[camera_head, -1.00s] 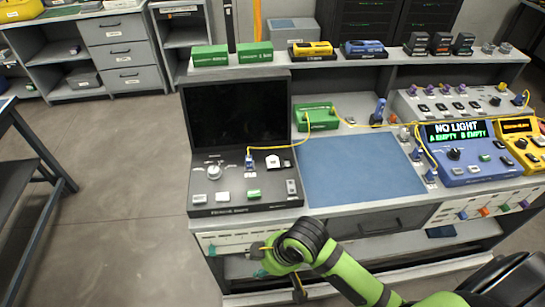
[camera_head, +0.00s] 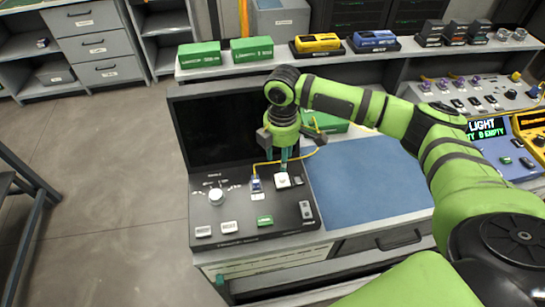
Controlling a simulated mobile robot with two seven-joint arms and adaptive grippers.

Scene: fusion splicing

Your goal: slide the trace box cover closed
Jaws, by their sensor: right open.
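The trace box, a black console (camera_head: 262,222) with a dark upright screen (camera_head: 215,130), stands at the left of the bench. A small white piece (camera_head: 283,181), which may be the cover, sits on its sloped panel beside a blue plug (camera_head: 256,184) with a yellow cable. My right gripper (camera_head: 284,162) points down just above the white piece, with its teal fingers open and empty. I cannot tell whether the fingertips touch it. The fingers hide part of the panel behind. My left gripper is not in view.
A white knob (camera_head: 216,196) and a green button (camera_head: 265,221) are on the same panel. A blue mat (camera_head: 365,185) lies to the right. A green box (camera_head: 325,122) stands behind, partly hidden by my arm. Several boxes line the upper shelf.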

